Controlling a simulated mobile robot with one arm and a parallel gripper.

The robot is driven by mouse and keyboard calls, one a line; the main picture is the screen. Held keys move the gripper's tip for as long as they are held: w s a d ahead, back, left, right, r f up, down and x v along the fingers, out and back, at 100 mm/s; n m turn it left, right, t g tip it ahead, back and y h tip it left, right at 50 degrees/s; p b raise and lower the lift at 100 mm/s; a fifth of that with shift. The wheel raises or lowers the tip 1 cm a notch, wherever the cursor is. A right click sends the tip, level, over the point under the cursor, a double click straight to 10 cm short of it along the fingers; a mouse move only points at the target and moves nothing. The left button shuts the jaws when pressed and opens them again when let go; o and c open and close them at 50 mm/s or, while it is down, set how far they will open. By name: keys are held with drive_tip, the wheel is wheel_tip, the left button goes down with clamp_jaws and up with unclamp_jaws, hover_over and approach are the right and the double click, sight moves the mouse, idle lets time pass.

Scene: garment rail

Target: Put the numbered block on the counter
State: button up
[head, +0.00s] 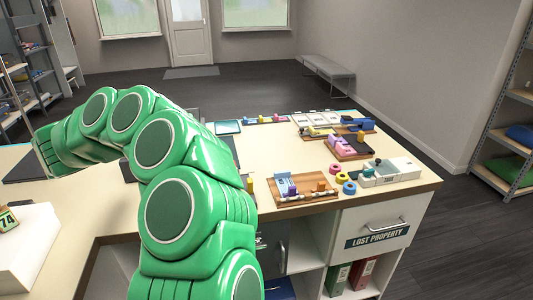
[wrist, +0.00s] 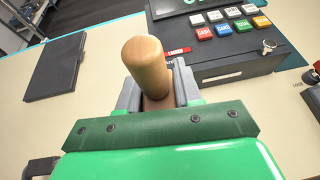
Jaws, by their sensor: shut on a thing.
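My gripper (wrist: 156,94) is shut on a light-brown wooden piece with a rounded end (wrist: 146,64), between its grey fingers in the wrist view. No number shows on this piece, and its lower part is hidden. It is over the cream counter (wrist: 105,80), and I cannot tell whether it touches it. A block marked 74 (head: 7,219), yellowish with a green face, sits on a white surface (head: 28,252) at the left edge of the head view. The counter also shows in the head view (head: 285,235). My green arm hides part of it, and my gripper is not clear there.
A dark cash register with coloured keys (wrist: 232,50) stands just beyond my gripper. A dark flat folder (wrist: 58,68) lies to the left. Wooden trays (head: 305,199), coloured rings (head: 349,187) and a white device (head: 390,172) crowd the counter's right part. Bare counter shows between folder and register.

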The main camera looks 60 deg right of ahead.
drive_tip(key=s+m+g+h, duration=0.3)
drive_tip(key=s+m+g, duration=0.55)
drive_tip(key=s, duration=0.45)
drive_tip(key=shift+g, duration=0.25)
drive_tip(key=shift+w+a+f, duration=0.1)
drive_tip(key=shift+a+f, duration=0.05)
drive_tip(key=shift+f, duration=1.2)
drive_tip(key=shift+w+a+f, duration=0.1)
drive_tip(key=shift+a+f, duration=0.05)
drive_tip(key=shift+f, duration=1.15)
drive_tip(key=shift+w+d+f, duration=0.7)
drive_tip(key=shift+w+f, duration=0.85)
drive_tip(key=shift+w, duration=0.55)
drive_tip(key=shift+w+d+f, duration=0.75)
drive_tip(key=shift+w+f, duration=0.75)
drive_tip(key=shift+w, duration=0.65)
drive_tip(key=shift+w+d+f, duration=0.7)
drive_tip(key=shift+w+f, duration=0.85)
drive_tip(key=shift+w, duration=0.55)
drive_tip(key=shift+f, duration=0.1)
drive_tip(key=shift+w+f, duration=0.15)
drive_tip(key=shift+w, duration=0.05)
drive_tip(key=shift+f, duration=1.65)
